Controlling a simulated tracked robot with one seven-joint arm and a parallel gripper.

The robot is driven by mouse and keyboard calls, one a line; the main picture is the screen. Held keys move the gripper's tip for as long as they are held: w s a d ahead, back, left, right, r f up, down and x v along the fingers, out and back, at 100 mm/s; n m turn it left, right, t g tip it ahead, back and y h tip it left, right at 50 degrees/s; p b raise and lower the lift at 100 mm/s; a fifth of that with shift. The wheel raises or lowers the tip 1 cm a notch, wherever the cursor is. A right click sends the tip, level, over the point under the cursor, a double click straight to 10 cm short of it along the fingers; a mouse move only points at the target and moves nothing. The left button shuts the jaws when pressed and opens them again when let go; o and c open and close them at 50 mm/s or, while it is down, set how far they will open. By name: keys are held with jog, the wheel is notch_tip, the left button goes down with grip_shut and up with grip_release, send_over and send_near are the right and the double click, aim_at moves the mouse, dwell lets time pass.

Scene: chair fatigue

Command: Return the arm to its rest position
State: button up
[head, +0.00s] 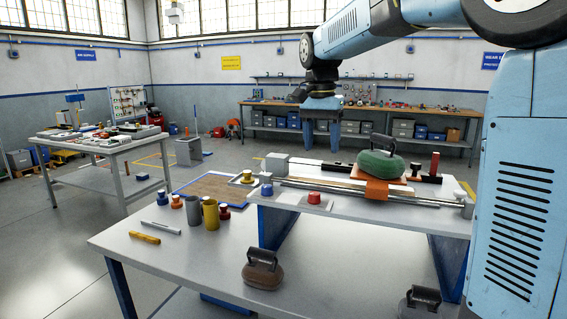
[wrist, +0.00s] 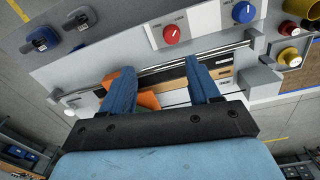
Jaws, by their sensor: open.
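My gripper (head: 322,133) hangs from my raised arm in the head view, fingers pointing down, above and behind the test bench. In the wrist view my gripper (wrist: 160,68) shows two blue fingers set well apart, with nothing between them. The green weight (head: 380,164) with a dark handle sits on an orange pad (head: 377,190) on the raised part of the bench, apart from my gripper. The wrist view shows an orange piece (wrist: 148,100) beyond the fingers, partly hidden.
A metal rod (head: 365,195) crosses the raised platform, near a red knob (head: 313,198) and a blue knob (head: 266,190). A brown weight (head: 262,272) and a dark weight (head: 420,300) stand in front. Cups (head: 194,211) stand left. A side table (head: 95,145) is farther left.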

jog(key=s+d+f+n+t, duration=0.2)
jog(key=s+d+f, duration=0.1)
jog(key=s, duration=0.5)
jog(key=s+d+f+n+t, duration=0.1)
jog(key=s+d+f+n, duration=0.1)
jog(key=s, duration=0.7)
jog(key=s+d+f+n+t, duration=0.2)
jog(key=s+d+f, duration=0.2)
jog(key=s+d, duration=0.2)
jog(key=s, duration=0.2)
jog(key=shift+s+t, duration=0.3)
jog(key=shift+s, duration=0.05)
